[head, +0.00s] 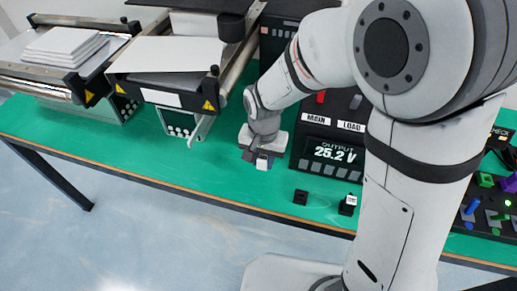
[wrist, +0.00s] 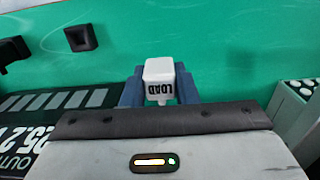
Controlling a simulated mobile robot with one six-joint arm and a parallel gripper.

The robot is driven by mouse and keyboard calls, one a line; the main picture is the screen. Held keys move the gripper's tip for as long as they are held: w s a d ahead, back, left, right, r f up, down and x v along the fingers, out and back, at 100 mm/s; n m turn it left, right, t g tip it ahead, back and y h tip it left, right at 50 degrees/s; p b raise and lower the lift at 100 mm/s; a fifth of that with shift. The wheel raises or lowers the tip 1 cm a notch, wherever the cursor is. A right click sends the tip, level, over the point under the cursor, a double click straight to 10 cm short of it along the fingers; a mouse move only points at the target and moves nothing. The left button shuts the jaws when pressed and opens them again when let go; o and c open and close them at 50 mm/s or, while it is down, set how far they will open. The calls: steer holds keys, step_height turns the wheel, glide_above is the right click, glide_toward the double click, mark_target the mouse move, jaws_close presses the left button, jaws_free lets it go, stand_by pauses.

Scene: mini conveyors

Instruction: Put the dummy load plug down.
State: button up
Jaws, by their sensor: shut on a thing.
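The dummy load plug (wrist: 160,70) is a small white block marked LOAD, held between the two blue-grey fingers of my gripper (wrist: 159,87) in the wrist view. In the head view my gripper (head: 261,158) is low over the green table top, left of the power supply, with the white plug (head: 262,163) showing at its tips. I cannot tell whether the plug touches the table.
The power supply (head: 325,171) reads 25.2 V. Two small black pieces, one bare (head: 300,197) and one with a white top (head: 348,205), are near the front edge. Conveyors (head: 165,55) stand behind left. The green table (head: 150,150) is clear left of my gripper.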

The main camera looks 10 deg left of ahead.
steer(key=shift+s+f, duration=0.1)
steer(key=shift+f, duration=3.05)
steer(key=shift+f, duration=0.15)
steer(key=o, duration=1)
